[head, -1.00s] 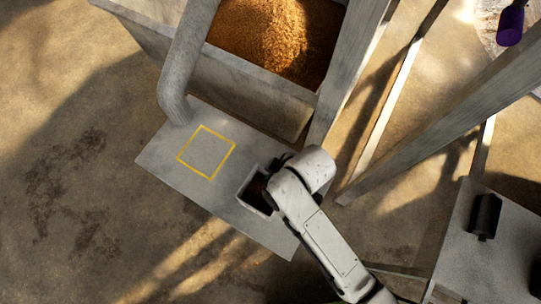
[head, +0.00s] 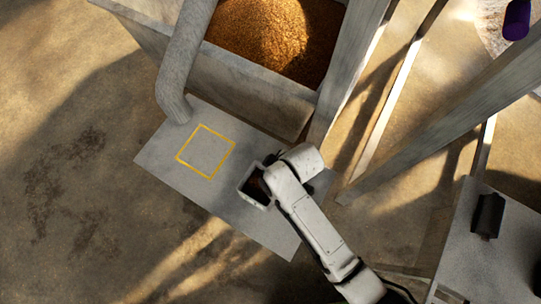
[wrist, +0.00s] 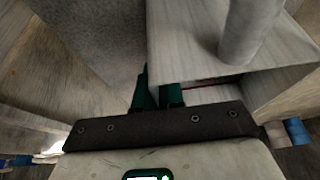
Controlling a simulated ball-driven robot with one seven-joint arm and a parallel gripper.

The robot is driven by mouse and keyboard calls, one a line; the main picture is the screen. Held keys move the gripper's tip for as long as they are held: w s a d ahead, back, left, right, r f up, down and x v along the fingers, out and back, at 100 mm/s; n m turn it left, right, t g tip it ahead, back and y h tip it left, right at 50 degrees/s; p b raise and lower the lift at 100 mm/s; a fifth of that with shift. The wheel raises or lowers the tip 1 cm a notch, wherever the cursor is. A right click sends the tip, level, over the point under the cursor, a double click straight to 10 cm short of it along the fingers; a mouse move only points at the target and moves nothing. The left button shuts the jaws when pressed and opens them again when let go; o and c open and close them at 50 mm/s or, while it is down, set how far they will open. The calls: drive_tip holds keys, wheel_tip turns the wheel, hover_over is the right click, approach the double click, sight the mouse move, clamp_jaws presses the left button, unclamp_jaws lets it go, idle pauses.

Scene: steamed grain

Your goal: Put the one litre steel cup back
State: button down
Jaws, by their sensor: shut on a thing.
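The steel cup (head: 253,198) is a small, square, open-topped grey vessel with a brown, shadowed inside. In the head view it is at the right part of the grey metal plate (head: 165,160). A yellow square outline (head: 206,151) on the plate lies left of the cup, and the cup is outside it. My gripper (wrist: 158,95) is shut on the cup; its green fingers show in the wrist view. In the head view my white arm hides the fingers and the cup's right side. The gap between cup and plate cannot be judged.
A large bin of golden grain (head: 270,35) stands behind the plate. A thick grey pipe (head: 180,75) comes down at the plate's back left corner. Slanting grey beams (head: 430,125) stand to the right. A side table (head: 512,240) with a dark object (head: 487,215) is at lower right.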

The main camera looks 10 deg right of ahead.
drive_tip(key=shift+f, duration=0.1)
drive_tip(key=c, duration=1.3)
unclamp_jaws()
drive_tip(key=shift+o, duration=0.2)
drive_tip(key=p+v, duration=0.1)
drive_tip(key=v, duration=1.1)
drive_tip(key=s+d+r+m+g+h, duration=0.1)
drive_tip(key=s+d+m, duration=0.4)
drive_tip(key=d, duration=0.5)
drive_tip(key=s+d+r+m+h, duration=0.1)
drive_tip(key=s+d+m, duration=0.4)
drive_tip(key=s+d, duration=0.5)
drive_tip(key=shift+m+g+h, duration=0.4)
drive_tip(key=shift+h, duration=0.5)
drive_tip(key=shift+w+d, duration=0.1)
